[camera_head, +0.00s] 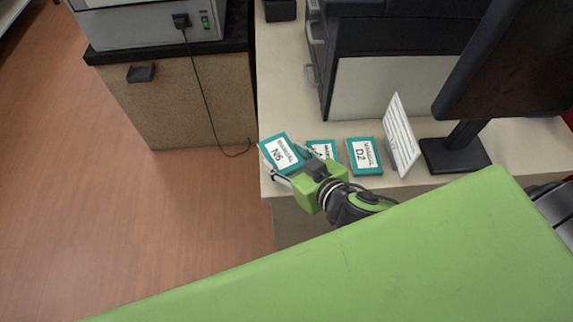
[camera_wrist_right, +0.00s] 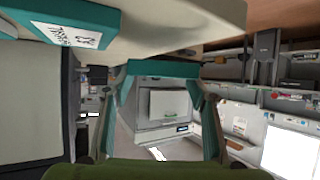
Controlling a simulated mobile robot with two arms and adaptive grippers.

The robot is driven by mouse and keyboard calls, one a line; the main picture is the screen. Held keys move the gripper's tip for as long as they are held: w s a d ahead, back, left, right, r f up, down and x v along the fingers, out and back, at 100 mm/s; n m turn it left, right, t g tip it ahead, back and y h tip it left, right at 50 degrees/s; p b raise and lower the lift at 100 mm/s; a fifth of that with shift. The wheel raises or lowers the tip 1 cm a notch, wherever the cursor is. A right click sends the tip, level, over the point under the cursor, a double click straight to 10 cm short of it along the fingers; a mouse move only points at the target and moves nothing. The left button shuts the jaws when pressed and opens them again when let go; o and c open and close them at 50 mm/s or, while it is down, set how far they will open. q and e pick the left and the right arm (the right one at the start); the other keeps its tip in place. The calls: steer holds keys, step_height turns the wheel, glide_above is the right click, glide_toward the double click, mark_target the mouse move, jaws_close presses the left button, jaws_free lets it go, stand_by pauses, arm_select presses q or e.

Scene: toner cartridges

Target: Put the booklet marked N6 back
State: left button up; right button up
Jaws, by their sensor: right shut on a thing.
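The booklet marked N6 (camera_head: 281,153) is teal with a white label reading MANUAL N6. It sits tilted at the left front corner of the desk in the head view. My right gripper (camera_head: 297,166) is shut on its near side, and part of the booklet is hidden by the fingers. In the right wrist view a teal edge of the booklet (camera_wrist_right: 163,68) spans between the fingertips. Whether it touches the desk I cannot tell. My left gripper is not in view.
Beside it on the desk (camera_head: 284,70) lie a partly hidden teal booklet (camera_head: 324,147) and the booklet marked D2 (camera_head: 365,156). A white card (camera_head: 401,136) stands upright beside D2, next to a monitor (camera_head: 510,65). A printer (camera_head: 400,60) stands behind.

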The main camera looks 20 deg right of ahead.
mark_target(287, 166)
step_height(287, 166, down, 3)
steer(key=shift+w+f, duration=0.15)
steer(key=shift+f, duration=0.05)
steer(key=o, duration=1)
steer(key=shift+f, duration=0.1)
